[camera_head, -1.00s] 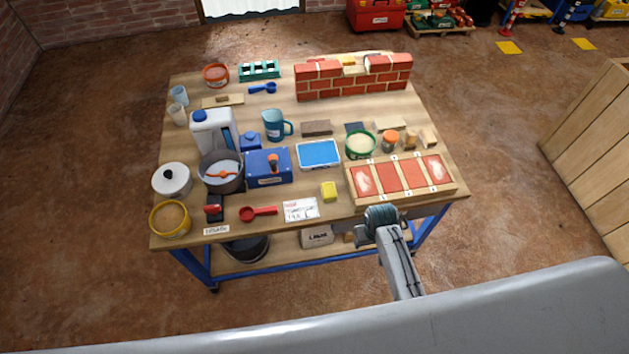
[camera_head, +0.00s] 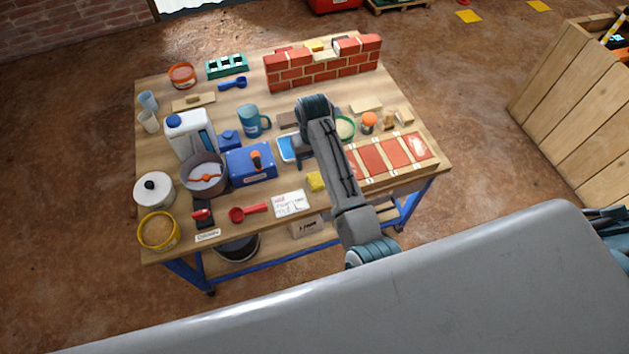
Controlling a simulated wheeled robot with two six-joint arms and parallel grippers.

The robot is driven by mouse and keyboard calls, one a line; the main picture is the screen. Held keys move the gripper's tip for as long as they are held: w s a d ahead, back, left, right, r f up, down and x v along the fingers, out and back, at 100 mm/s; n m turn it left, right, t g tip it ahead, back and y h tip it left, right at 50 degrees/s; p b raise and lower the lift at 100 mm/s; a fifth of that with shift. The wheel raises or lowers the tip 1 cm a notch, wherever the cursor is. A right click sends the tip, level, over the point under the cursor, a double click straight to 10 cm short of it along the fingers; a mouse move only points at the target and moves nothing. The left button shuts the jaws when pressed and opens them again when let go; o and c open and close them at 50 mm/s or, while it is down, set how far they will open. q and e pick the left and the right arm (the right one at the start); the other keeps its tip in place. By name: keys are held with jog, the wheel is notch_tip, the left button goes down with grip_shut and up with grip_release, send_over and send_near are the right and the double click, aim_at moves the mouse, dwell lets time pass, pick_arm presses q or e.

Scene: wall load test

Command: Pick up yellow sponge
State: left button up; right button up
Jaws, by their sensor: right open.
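The yellow sponge (camera_head: 316,182) lies near the front edge of the wooden workbench, right of a white label card. My right arm reaches over the bench from the front. Its gripper (camera_head: 302,161) points down just above and behind the sponge, in front of the blue-topped tray (camera_head: 287,150), and is open and empty. The arm partly hides the tray and the area right of the sponge. The fingertips are small and hard to make out. My left gripper is not in view.
A blue box (camera_head: 251,164) stands left of the gripper, with a grey pot (camera_head: 204,181) beyond. A red spoon (camera_head: 248,212) and white card (camera_head: 291,204) lie along the front. Right of the arm is a framed red brick panel (camera_head: 405,152). A brick wall (camera_head: 325,68) stands at the back.

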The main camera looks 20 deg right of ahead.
aim_at(316, 179)
jog(key=f, duration=0.6)
jog(key=f+p, duration=0.1)
jog(key=f, duration=0.2)
jog(key=shift+s+d+f, duration=0.1)
jog(key=shift+s+d, duration=0.05)
jog(key=shift+s, duration=0.25)
jog(key=shift+c, duration=0.4)
jog(key=c, duration=1)
